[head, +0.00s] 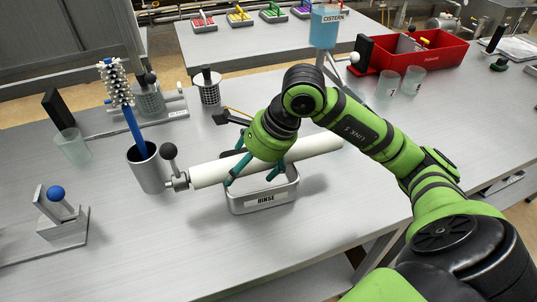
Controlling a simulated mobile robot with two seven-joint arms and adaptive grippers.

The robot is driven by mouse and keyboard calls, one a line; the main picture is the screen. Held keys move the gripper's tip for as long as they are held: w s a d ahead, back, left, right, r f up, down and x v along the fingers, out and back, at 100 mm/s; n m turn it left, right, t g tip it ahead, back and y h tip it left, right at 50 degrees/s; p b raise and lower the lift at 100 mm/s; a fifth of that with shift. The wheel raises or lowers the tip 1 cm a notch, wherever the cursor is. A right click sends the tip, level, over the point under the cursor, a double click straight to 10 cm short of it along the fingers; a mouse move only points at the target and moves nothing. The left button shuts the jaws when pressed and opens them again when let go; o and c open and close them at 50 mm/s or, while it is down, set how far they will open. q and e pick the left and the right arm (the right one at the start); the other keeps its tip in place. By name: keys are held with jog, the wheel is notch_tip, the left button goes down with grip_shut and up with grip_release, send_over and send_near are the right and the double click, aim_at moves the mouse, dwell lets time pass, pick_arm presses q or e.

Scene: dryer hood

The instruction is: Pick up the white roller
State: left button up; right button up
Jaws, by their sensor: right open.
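The white roller (315,147) is a long white cylinder with a grey end fitting and a dark ball-tipped handle (169,153) at its left end. It lies slantwise above or across the grey tray labelled RINSE (263,201); whether it rests on the rim I cannot tell. My right gripper (250,172) reaches down over the roller's middle. Its teal fingers are open and spread on either side of the roller. The gripper's wrist hides part of the roller and the far side of the tray. My left gripper is not in view.
A grey cup with a blue-handled brush (134,130) stands close left of the roller handle. A small mesh cup (208,91) stands behind. Clear glasses (412,80) and a red bin (425,57) are at the back right. The front tabletop is clear.

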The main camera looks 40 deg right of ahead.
jog(key=c, duration=0.3)
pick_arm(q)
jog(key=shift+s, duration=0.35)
pick_arm(e)
jog(key=c, duration=1.5)
jog(key=shift+r, duration=0.1)
